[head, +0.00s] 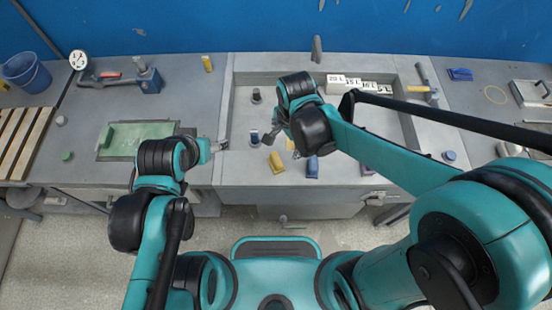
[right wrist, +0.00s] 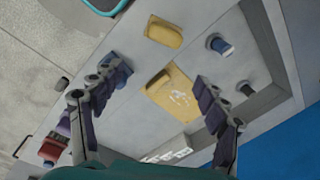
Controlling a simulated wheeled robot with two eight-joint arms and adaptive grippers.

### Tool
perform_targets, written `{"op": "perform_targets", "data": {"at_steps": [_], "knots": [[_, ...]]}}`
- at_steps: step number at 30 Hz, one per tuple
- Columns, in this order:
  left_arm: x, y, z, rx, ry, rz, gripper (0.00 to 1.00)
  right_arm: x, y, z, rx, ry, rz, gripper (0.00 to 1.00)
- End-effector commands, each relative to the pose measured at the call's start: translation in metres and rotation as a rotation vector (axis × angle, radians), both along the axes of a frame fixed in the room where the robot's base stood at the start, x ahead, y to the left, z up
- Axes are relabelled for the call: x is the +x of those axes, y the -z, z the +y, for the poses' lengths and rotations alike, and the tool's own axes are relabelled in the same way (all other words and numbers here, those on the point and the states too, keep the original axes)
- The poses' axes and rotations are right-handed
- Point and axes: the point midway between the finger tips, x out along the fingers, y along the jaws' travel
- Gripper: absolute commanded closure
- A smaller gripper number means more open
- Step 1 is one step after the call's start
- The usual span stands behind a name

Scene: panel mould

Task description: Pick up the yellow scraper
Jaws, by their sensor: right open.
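A flat yellow piece with a raised grip, which looks like the yellow scraper (right wrist: 178,97), lies in the right wrist view between and beyond my right fingers. In the head view only a bit of it (head: 290,145) shows beside my right gripper (head: 283,148). My right gripper, also in the right wrist view (right wrist: 162,76), is open with nothing held. I cannot tell its height above the piece. My left gripper (head: 220,145) is at the left edge of the recessed tray; its jaw state is unclear.
A yellow block (head: 276,162), a blue block (head: 312,167) and a purple block (head: 366,169) lie along the front ledge. Spools (right wrist: 219,45) stand nearby. White labelled blocks (head: 352,85) are at the back of the recessed tray (head: 400,125). A hammer (head: 427,85) lies right.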

Motion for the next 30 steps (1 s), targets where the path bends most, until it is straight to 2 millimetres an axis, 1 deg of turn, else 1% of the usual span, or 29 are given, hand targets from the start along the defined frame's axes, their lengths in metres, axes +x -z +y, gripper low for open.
{"op": "perform_targets", "data": {"at_steps": [1, 3, 7, 17, 21, 24, 27, 30], "knots": [[0.0, -0.004, 0.0, 0.0, 0.0, 0.0, 0.3, 0.002, 0.006, 0.012, -0.005, 0.049, 0.03, 0.26], [0.0, -0.005, 0.0, 0.0, 0.0, 0.0, 0.3, 0.001, 0.015, 0.022, -0.014, 0.117, 0.063, 0.26], [0.0, -0.006, 0.0, 0.0, 0.0, 0.0, 0.3, -0.001, 0.026, 0.031, -0.026, 0.189, 0.095, 0.26], [0.0, 0.009, 0.0, 0.0, 0.0, 0.0, 0.3, -0.002, 0.064, 0.032, -0.028, 0.206, 0.101, 0.26], [0.0, 0.02, 0.0, 0.0, 0.0, 0.0, 0.3, -0.003, 0.087, 0.031, -0.028, 0.205, 0.1, 0.26], [0.0, 0.024, 0.0, 0.0, 0.0, 0.0, 0.3, -0.003, 0.099, 0.031, -0.028, 0.205, 0.1, 0.26], [0.0, 0.026, 0.0, 0.0, 0.0, 0.0, 0.3, -0.003, 0.105, 0.031, -0.028, 0.205, 0.1, 0.26], [0.0, 0.025, 0.0, 0.0, 0.0, 0.0, 0.3, -0.003, 0.105, 0.031, -0.028, 0.205, 0.1, 0.26]]}}
